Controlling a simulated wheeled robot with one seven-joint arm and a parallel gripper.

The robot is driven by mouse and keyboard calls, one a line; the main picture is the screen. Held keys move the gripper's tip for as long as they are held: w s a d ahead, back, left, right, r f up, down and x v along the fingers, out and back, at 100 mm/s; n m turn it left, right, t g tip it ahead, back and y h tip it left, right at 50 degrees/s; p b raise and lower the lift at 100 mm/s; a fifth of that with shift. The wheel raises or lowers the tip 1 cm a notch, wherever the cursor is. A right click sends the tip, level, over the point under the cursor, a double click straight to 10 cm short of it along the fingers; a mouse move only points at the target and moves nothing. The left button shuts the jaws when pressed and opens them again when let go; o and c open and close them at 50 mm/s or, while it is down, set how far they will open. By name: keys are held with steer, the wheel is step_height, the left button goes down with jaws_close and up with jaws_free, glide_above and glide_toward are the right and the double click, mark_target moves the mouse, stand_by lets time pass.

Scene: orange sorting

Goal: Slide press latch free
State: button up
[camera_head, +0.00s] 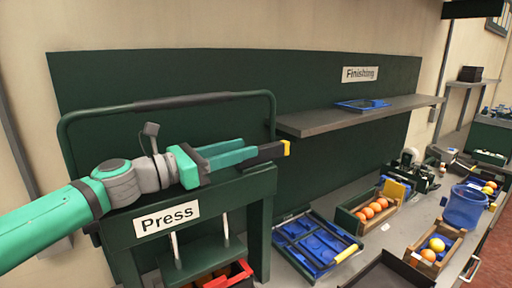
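The dark green press (120,232), labelled "Press", stands at the lower left. A tubular frame with a dark grip bar (185,101) rises behind my arm. My gripper (250,149) reaches from the left across the top of the press, its teal fingers pointing right. A black piece with a yellow end (286,148) lies at the fingertips. I cannot tell whether it is a fingertip or the press latch, nor whether the fingers touch it. No other part is clearly a latch. The finger gap is unclear from this angle.
A grey shelf (335,122) with a blue tray (362,105) juts out right of the press. Below are a blue divided tray (293,237), a crate of oranges (346,221), another fruit crate (456,252) and a blue bucket (465,207). A red bin (240,272) sits under the press.

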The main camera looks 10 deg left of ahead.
mark_target(262, 147)
steer(key=shift+w+a+f, duration=0.15)
steer(key=shift+a+f, duration=0.15)
steer(key=shift+f, duration=0.25)
steer(key=shift+x, duration=3.75)
steer(key=shift+f, duration=0.2)
